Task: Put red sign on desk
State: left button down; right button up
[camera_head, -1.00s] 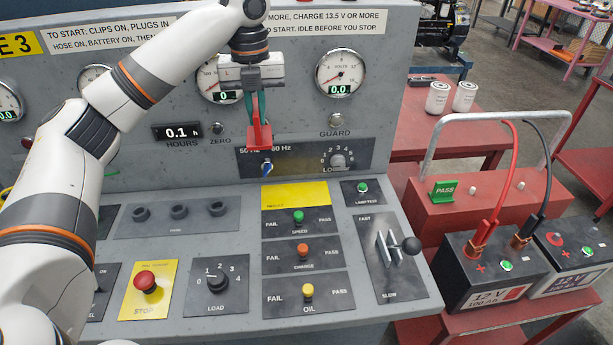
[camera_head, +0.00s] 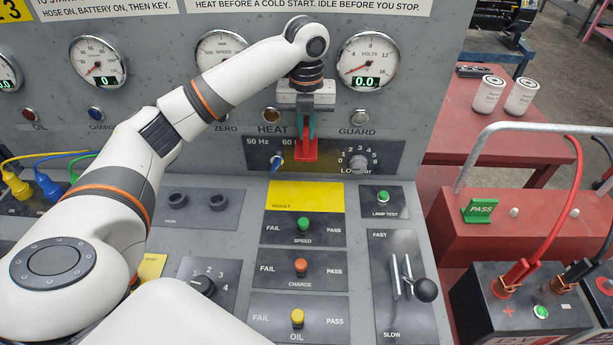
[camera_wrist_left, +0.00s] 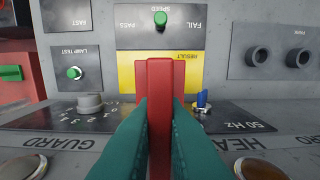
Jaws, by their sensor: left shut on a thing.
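The red sign (camera_head: 306,149) hangs below my left gripper (camera_head: 307,124), in front of the lower edge of the upright panel. My left gripper is shut on it. In the left wrist view the red sign (camera_wrist_left: 160,95) stands between the teal fingertips (camera_wrist_left: 160,120), with the yellow RESULT plate (camera_wrist_left: 190,72) beyond it. The desk is the sloping grey console (camera_head: 225,235); the yellow RESULT plate (camera_head: 305,196) on it lies just below the sign in the head view. The sign appears to be held above the console, not resting on it. My right gripper is not in view.
Near the sign are a blue switch (camera_head: 277,161) and a load knob (camera_head: 358,163). FAIL/PASS levers (camera_head: 302,224) and a speed lever (camera_head: 426,290) rise from the console. At right, a green PASS sign (camera_head: 480,210) stands on a red box (camera_head: 535,240) near black batteries (camera_head: 520,310).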

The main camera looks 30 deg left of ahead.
pick_arm(q)
notch_tip(320, 180, down, 4)
jog(key=shift+s+f+p, duration=0.15)
jog(key=shift+f+p, duration=0.1)
jog(key=shift+p, duration=0.1)
notch_tip(320, 180, down, 10)
jog(key=shift+f+p, duration=0.1)
jog(key=shift+p, duration=0.7)
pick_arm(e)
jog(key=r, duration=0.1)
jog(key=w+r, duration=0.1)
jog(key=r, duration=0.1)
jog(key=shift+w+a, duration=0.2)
pick_arm(q)
jog(key=c, duration=1.5)
grip_release()
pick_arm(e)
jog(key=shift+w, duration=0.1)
